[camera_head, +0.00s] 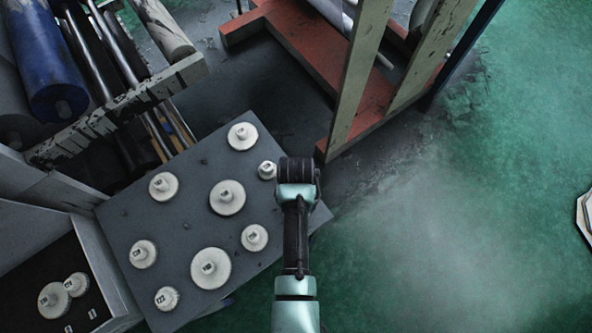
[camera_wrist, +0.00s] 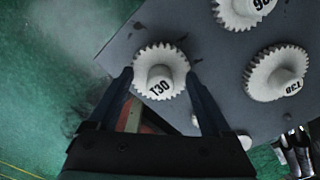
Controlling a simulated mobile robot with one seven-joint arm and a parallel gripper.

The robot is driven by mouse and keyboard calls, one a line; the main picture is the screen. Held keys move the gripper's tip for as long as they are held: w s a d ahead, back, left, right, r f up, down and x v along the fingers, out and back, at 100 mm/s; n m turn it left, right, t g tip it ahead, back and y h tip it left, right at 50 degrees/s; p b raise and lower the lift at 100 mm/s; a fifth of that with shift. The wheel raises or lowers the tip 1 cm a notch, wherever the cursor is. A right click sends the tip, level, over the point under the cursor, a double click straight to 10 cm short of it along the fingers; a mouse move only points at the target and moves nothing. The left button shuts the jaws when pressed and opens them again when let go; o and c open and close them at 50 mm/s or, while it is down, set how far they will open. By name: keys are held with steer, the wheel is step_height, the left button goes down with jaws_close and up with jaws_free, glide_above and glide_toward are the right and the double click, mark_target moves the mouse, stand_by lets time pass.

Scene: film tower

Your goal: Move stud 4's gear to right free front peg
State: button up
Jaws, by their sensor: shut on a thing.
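My gripper (camera_wrist: 160,76) is shut on a white toothed gear marked T30 (camera_wrist: 161,64), with one finger on each side of its rim. The gear lies over the plate's edge in the wrist view; I cannot tell whether it is clear of the surface. I see no stud numbers.
A dark box (camera_head: 98,262) at the lower left holds two meshed-looking white gears (camera_head: 54,300). A machine with a blue roller (camera_head: 45,65) stands at the upper left. A red-based frame with upright beams (camera_head: 360,80) stands behind my arm.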

steer(key=shift+f+b, duration=0.7)
steer(key=shift+f, duration=0.2)
stand_by(0.8)
steer(key=o, duration=1.2)
steer(key=shift+r, duration=0.1)
step_height(320, 180, up, 13)
steer(key=w+r+t, duration=0.7)
steer(key=w+r, duration=0.5)
steer(key=w, duration=0.1)
steer(key=w+r+n+t, duration=0.1)
steer(key=w+r+t, duration=0.2)
steer(key=r, duration=0.6)
steer(key=w+r+t, duration=0.3)
steer(key=r, duration=0.6)
step_height(320, 180, up, 19)
steer(key=s+t, duration=0.3)
steer(key=t, duration=0.4)
steer(key=s+r+t, duration=0.2)
steer(key=s+r, duration=0.2)
steer(key=r, duration=0.2)
steer(key=s+r+t, duration=0.3)
steer(key=s+r, duration=0.1)
steer(key=r, duration=0.2)
steer(key=s+r+n+t, duration=0.1)
steer(key=s+r+t, duration=0.1)
steer(key=s+r, duration=0.2)
step_height(320, 180, up, 2)
